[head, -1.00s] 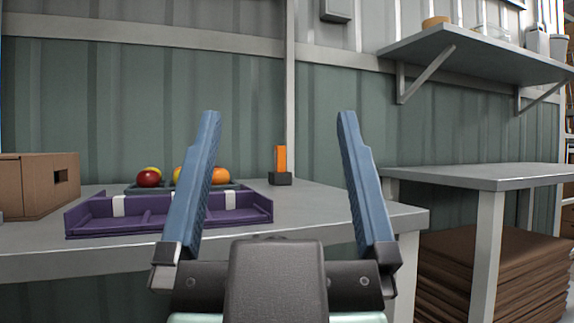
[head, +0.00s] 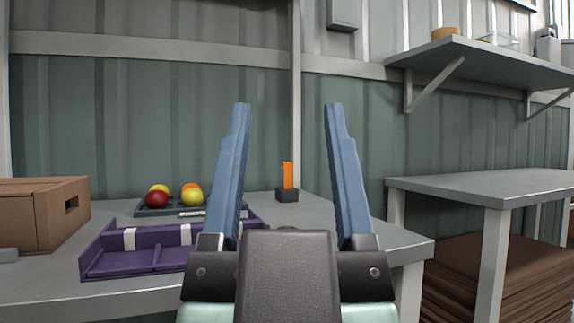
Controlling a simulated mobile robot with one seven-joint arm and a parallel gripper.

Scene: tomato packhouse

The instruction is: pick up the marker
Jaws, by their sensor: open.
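My gripper (head: 287,105) is in the middle foreground, its two blue fingers apart and pointing up and away, with nothing between them. Beyond it, between the fingers in the picture, an upright orange piece (head: 287,175) stands in a small dark block (head: 287,195) at the back of the grey table (head: 350,238). I cannot tell whether this orange piece is the marker. A thin pale item (head: 197,213) lies by the front of the dark fruit tray, partly hidden by the left finger. It is too small to identify.
A purple divided tray (head: 108,262) sits at the table's front left, partly behind my gripper. Behind it, a dark tray (head: 150,211) holds several red, yellow and orange fruits. A cardboard box (head: 45,215) stands left. A second table (head: 470,187) and a wall shelf (head: 470,58) are right.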

